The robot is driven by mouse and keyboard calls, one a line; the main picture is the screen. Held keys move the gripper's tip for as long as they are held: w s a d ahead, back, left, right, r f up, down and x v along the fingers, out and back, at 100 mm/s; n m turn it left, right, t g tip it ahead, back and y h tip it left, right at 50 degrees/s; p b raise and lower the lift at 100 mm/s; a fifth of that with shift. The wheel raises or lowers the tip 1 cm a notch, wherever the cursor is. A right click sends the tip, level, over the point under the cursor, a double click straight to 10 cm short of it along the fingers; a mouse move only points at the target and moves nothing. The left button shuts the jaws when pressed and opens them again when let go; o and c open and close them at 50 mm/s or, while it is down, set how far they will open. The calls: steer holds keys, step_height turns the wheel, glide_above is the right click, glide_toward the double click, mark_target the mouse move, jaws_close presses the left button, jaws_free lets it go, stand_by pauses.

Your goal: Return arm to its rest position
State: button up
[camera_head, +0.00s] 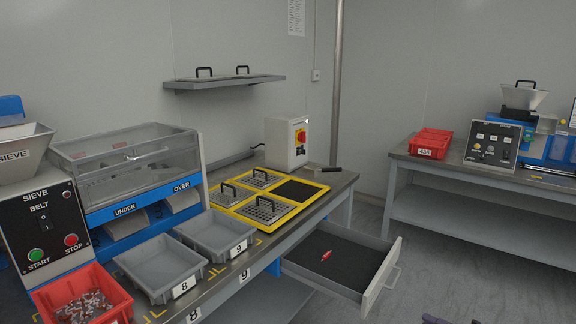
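My gripper is not clearly visible in the head view. Small dark shapes at the bottom edge, right of centre, are too cut off to identify. The arm's pose cannot be seen.
An open drawer (384,272) juts from the bench with a small red object (323,240) inside. Grey bins (160,268) (215,235), a red bin of small parts (82,297) and a yellow-framed sieve tray (265,197) sit on the bench. Floor at right (440,260) is clear.

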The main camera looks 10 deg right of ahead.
steer(key=w+a+n+g+y+p, duration=0.1)
steer(key=w+a+g+y+p, duration=0.2)
steer(key=a, duration=0.7)
steer(key=s+a+f+n+g+p, duration=0.2)
steer(key=a+f+g+p, duration=0.1)
steer(key=a, duration=0.6)
steer(key=s+a+f+n+g+p, duration=0.1)
steer(key=a+f+g+p, duration=0.2)
steer(key=a, duration=0.6)
steer(key=s+a+f+n+g+p, duration=0.2)
steer(key=a+f+g+p, duration=0.1)
steer(key=a, duration=0.6)
steer(key=s+a+f+n+g+h+p, duration=0.2)
steer(key=s+a+f+g+p, duration=0.15)
steer(key=s, duration=0.35)
steer(key=s+a+f+n+g+h+p, duration=0.2)
steer(key=s+a+f+g, duration=0.15)
steer(key=s, duration=0.45)
steer(key=s+d+f+h, duration=0.2)
steer(key=d+h, duration=0.1)
steer(key=d, duration=0.2)
steer(key=s+d+f+n+h, duration=0.1)
steer(key=s+d+h, duration=0.2)
steer(key=d+h, duration=0.1)
steer(key=shift+s+d+f+p, duration=0.3)
steer(key=shift+d+f+p, duration=0.15)
steer(key=shift+d, duration=0.15)
